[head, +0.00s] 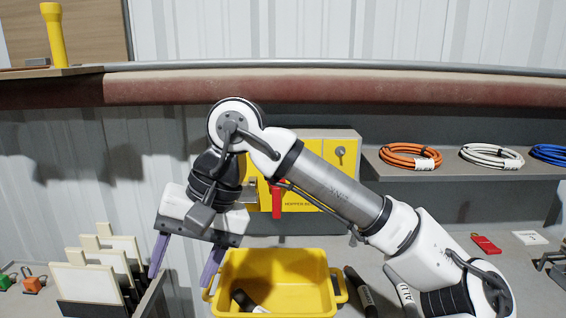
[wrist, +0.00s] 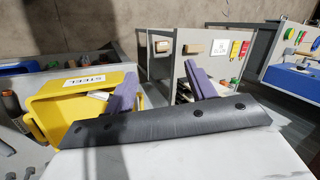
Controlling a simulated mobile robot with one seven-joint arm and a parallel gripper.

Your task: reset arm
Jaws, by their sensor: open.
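My arm reaches from the lower right across the head view and bends down at its elbow. My gripper (head: 183,275) hangs from it with two purple fingers spread wide apart and nothing between them. In the wrist view the open fingers of my gripper (wrist: 160,88) also show. The yellow bin (wrist: 62,108) there carries a label reading STEEL. A dark piece (head: 243,298) lies in the bin, partly cut off by the picture edge.
Upright panels (head: 85,281) stand at the left. Dark cable pieces (head: 358,288) lie right of the bin. A yellow hopper box (head: 325,160) is behind my arm. Orange (head: 410,156) and white (head: 491,156) coils rest on the right shelf. A red tag (head: 485,244) lies below them.

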